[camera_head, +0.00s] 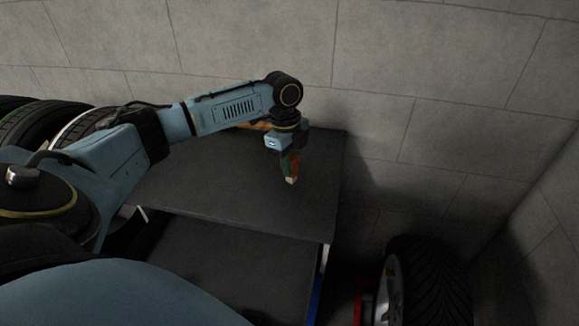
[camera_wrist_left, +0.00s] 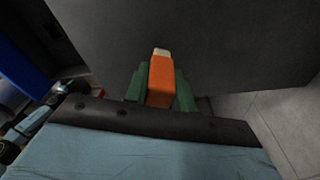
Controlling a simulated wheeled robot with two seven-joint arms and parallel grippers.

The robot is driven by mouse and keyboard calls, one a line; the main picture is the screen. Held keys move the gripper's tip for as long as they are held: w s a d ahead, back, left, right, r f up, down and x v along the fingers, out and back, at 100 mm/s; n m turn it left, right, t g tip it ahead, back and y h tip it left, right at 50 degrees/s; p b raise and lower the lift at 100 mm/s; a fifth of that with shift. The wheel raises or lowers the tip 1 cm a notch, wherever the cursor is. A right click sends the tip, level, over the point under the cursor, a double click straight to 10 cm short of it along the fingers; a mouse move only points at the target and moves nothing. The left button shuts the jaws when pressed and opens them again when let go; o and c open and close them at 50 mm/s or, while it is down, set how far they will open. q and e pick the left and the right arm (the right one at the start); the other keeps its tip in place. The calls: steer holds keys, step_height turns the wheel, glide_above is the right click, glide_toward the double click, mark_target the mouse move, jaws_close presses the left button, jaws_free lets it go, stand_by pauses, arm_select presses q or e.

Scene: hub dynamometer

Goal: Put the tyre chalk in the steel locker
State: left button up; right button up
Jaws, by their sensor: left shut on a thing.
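My left gripper (camera_head: 287,165) is shut on the tyre chalk (camera_head: 291,178), an orange stick with a pale tip, and holds it tip down over the dark table top. In the left wrist view the tyre chalk (camera_wrist_left: 161,80) stands out between the green fingers of the left gripper (camera_wrist_left: 160,88). I cannot tell in these views whether its tip touches the table. My right gripper is not in view. I cannot make out the steel locker in either view.
The dark table (camera_head: 215,185) has a mostly bare top and a lower shelf (camera_head: 235,260). An orange-brown thing (camera_head: 255,126) lies at its back edge, partly behind my arm. Tyres stand at the left (camera_head: 40,125) and a wheel (camera_head: 428,285) at the right. A block wall is behind.

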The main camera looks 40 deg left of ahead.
arm_select(q)
steer(key=shift+f, duration=1.05)
steer(key=shift+f, duration=0.1)
steer(key=o, duration=1)
step_height(320, 180, up, 12)
steer(key=a, duration=0.1)
steer(key=shift+a+p, duration=0.25)
steer(key=shift+p, duration=0.2)
